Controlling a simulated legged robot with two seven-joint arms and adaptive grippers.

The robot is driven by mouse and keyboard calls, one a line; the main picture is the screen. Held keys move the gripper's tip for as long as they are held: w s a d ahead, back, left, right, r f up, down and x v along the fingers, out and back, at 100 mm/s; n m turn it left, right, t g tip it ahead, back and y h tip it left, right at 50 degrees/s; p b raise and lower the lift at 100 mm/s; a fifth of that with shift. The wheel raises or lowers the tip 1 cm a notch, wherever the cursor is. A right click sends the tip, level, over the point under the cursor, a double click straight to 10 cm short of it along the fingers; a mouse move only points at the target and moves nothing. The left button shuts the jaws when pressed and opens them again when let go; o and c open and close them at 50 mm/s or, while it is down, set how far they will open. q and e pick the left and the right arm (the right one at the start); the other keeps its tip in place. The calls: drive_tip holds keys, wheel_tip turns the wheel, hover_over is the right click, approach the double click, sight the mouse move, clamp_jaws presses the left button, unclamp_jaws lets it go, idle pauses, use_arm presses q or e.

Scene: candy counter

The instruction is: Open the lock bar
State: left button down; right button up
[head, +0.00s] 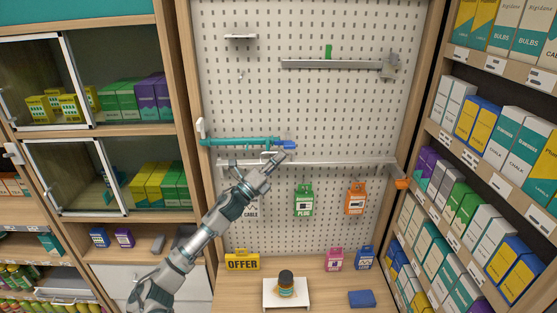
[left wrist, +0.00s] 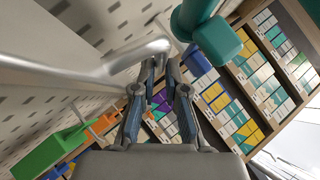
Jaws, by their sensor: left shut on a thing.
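A long silver lock bar (head: 340,163) runs level across the front of the pegboard, above the hanging packets. My left gripper (head: 283,156) is at this bar, left of its middle. In the left wrist view the silver bar (left wrist: 100,68) ends in a bent part at the fingertips (left wrist: 160,64), and the gripper is shut on it. The exact contact is partly hidden by the fingers. A teal bar with a blue end (head: 240,142) lies just above; its teal part (left wrist: 212,36) is close beyond the fingertips in the wrist view. My right gripper is not in view.
A green packet (head: 304,201) and an orange packet (head: 356,200) hang below the bar. An orange piece (head: 401,184) is at its right end. Shelves of boxes flank the pegboard. A jar (head: 286,283) stands on a white stand on the counter.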

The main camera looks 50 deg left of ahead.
use_arm(q)
drive_tip(key=c, duration=1.3)
unclamp_jaws()
drive_tip(key=shift+s+d+r, duration=0.1)
drive_tip(key=shift+r, duration=0.2)
drive_tip(key=shift+s+d, duration=0.1)
drive_tip(key=shift+d, duration=0.05)
drive_tip(key=shift+f, duration=0.1)
drive_tip(key=shift+v, duration=6)
